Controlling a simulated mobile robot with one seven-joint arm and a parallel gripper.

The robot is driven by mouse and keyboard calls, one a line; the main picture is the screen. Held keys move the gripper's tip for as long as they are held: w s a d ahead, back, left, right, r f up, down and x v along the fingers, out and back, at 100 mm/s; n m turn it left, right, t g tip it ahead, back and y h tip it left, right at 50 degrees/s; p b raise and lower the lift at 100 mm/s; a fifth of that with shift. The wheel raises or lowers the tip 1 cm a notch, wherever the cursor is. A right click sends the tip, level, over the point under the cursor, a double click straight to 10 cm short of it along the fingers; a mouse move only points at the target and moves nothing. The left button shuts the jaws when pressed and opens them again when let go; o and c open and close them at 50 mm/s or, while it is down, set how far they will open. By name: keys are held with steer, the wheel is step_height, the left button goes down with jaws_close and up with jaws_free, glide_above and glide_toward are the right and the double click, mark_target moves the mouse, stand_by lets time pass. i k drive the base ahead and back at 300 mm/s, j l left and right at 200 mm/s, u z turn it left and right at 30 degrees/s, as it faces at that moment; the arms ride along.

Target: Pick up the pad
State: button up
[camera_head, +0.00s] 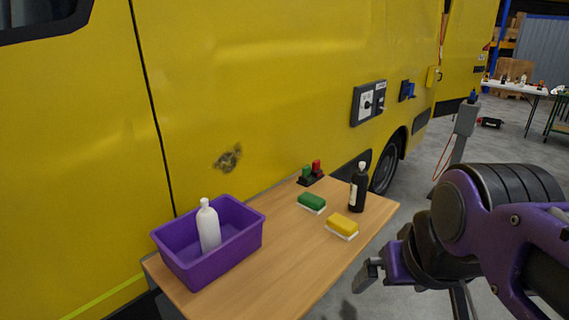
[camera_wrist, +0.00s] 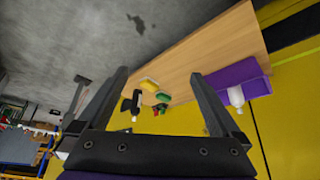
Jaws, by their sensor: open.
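Two pads lie on the wooden table. A green pad (camera_head: 312,202) with a white underside is near the middle of the far part, and a yellow pad (camera_head: 342,225) with a white underside lies nearer the right edge. The wrist view also shows the yellow pad (camera_wrist: 149,84) and the green pad (camera_wrist: 163,96) beyond and between the fingers, small and at a distance. My gripper (camera_head: 414,286) is open and empty. It is off the table's right side, apart from both pads.
A purple tub (camera_head: 178,262) holding a white bottle (camera_head: 208,228) stands at the table's left. A dark bottle (camera_head: 358,188) stands upright behind the yellow pad. A red-and-green item (camera_head: 311,174) is at the back edge. The yellow vehicle (camera_head: 240,90) borders the table's far side.

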mark_target(311, 202)
steer(key=i+l+u, duration=0.1)
steer(key=u, duration=0.35)
steer(key=l+u, duration=0.15)
steer(key=u, duration=0.3)
steer(key=i+l+u, duration=0.1)
steer(key=l+u, duration=0.15)
steer(key=l, duration=0.15)
steer(key=l+u, duration=0.45)
steer(key=l, duration=0.75)
steer(key=i, duration=0.05)
